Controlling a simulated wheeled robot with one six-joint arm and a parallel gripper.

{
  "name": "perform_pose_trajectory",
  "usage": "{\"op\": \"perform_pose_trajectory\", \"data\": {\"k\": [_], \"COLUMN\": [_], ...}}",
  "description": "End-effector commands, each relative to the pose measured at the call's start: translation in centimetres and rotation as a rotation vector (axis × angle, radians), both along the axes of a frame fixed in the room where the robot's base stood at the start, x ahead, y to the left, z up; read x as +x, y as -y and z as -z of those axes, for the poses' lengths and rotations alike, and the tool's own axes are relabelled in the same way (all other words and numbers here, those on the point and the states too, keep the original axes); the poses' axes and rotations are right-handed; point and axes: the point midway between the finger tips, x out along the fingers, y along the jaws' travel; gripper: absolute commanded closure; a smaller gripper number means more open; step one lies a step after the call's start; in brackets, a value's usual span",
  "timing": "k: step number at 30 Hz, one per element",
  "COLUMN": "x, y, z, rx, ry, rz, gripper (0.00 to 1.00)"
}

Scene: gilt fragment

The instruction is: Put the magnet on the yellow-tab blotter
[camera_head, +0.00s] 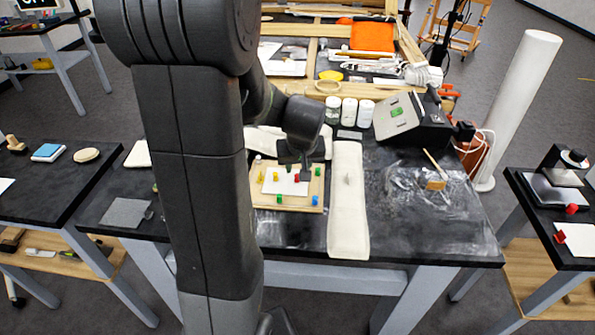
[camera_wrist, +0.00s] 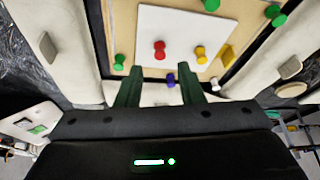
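My gripper (camera_head: 294,171) hangs low over a wooden board (camera_head: 312,203). A red peg (camera_wrist: 160,49) and a yellow peg (camera_wrist: 200,54) stand on the sheet. Green pegs (camera_wrist: 119,62) stand around it. I cannot tell which piece is the magnet. The head view partly hides the board behind my arm.
A long cream pad (camera_head: 348,222) lies right of the board with a small grey piece on it. White jars (camera_head: 349,112) and a slanted grey plate with a green tab (camera_head: 398,115) stand behind. A red-tabbed white sheet (camera_head: 580,240) lies on the right table.

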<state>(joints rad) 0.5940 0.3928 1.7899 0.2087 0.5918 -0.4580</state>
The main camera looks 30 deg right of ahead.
Motion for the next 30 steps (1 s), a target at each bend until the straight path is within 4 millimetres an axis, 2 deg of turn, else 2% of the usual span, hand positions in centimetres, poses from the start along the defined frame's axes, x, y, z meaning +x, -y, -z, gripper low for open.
{"op": "perform_pose_trajectory", "data": {"k": [6,12,18,30], "x": [-1.5,-2.4,-2.7,-2.6], "y": [-0.4,-0.7,-0.8,-0.8], "z": [-3.8,-6.0,-6.8,-6.3], "rx": [-0.003,-0.001,0.0,0.001], "ry": [0.003,0.002,0.0,-0.002], "rz": [0.001,0.0,0.0,0.0], "gripper": [0.65,0.65,0.65,0.65]}}
